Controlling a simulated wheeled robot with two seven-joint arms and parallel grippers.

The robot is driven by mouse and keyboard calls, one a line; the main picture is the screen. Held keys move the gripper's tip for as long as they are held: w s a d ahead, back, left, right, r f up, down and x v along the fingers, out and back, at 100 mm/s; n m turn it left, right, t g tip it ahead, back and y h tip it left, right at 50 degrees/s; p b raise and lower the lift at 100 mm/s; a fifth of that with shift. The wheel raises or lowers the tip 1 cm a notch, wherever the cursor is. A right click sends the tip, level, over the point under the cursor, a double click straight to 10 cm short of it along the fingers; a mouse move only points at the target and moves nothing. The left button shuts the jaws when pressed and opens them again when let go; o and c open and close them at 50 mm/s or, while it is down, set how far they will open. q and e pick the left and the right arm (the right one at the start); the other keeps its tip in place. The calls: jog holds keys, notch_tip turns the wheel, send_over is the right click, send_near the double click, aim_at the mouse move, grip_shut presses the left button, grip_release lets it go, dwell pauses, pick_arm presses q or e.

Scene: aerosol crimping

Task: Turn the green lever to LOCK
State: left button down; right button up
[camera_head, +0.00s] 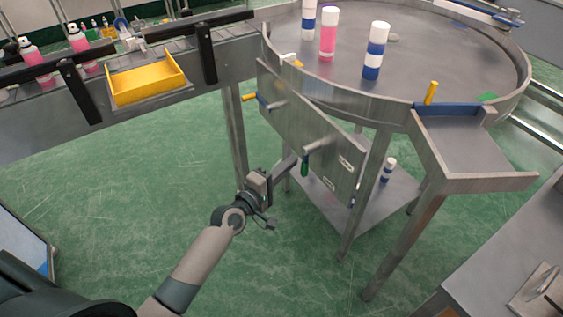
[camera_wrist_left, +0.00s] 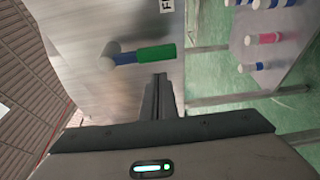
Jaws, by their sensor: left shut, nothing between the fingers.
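The green lever (camera_head: 305,166) sits on the front of a grey metal panel (camera_head: 300,118) under the round table, its green handle hanging down from a grey shaft. In the left wrist view the green lever (camera_wrist_left: 156,54) lies sideways just beyond my fingertips. My left gripper (camera_head: 291,160) is shut and empty, its fingertips close to the left of the handle. My right gripper is out of view.
A second lever with a yellow handle (camera_head: 249,97) is at the panel's upper left. The round table (camera_head: 440,60) holds several cans. A lower shelf (camera_head: 355,225) and table legs stand behind the panel. A yellow tray (camera_head: 147,82) hangs at the conveyor. Green floor is open at left.

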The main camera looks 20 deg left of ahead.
pick_arm(q)
jog(key=shift+s+d, duration=0.65)
jog(key=shift+d, duration=0.15)
jog(key=shift+p, duration=0.35)
